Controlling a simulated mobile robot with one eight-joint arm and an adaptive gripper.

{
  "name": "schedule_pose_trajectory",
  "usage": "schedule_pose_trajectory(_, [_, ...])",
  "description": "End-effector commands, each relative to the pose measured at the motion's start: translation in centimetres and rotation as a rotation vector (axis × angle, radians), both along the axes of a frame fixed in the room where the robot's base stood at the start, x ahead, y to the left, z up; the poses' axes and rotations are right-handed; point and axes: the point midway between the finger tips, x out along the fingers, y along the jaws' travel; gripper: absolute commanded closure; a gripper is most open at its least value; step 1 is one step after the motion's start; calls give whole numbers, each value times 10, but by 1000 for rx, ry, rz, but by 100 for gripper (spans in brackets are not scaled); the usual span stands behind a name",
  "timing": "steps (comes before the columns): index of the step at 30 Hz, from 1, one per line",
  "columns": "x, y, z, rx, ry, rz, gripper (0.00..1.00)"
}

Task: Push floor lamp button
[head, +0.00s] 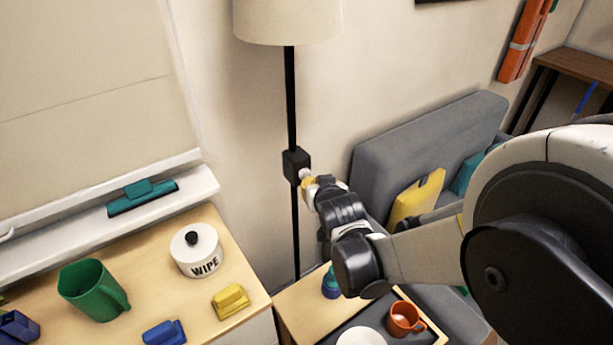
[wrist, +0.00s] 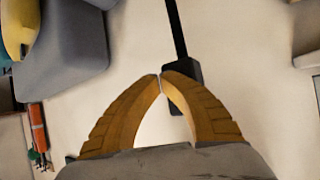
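The floor lamp has a cream shade (head: 287,20) and a thin black pole (head: 291,100). A black switch box (head: 296,165) sits on the pole at mid height. A small pale button (head: 304,174) seems to show on its right side, by my fingertips. My gripper (head: 308,184) is at the box's right side in the head view. In the wrist view my gripper's yellow fingers (wrist: 161,76) meet at their tips, with nothing between them. The tips overlap the black box (wrist: 184,75) there. I cannot tell whether they touch the button.
A wooden counter (head: 140,255) at left holds a WIPE canister (head: 197,250), a green mug (head: 92,290) and a yellow block (head: 230,301). A side table (head: 300,305) with an orange mug (head: 404,319) stands below my arm. A grey sofa (head: 425,145) is behind.

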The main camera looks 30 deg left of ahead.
Motion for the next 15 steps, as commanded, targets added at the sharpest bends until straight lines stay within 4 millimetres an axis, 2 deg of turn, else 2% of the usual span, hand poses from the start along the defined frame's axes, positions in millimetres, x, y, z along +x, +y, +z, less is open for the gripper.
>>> schedule_pose_trajectory(15, [2, 4, 0, 0, 0, 0, 100])
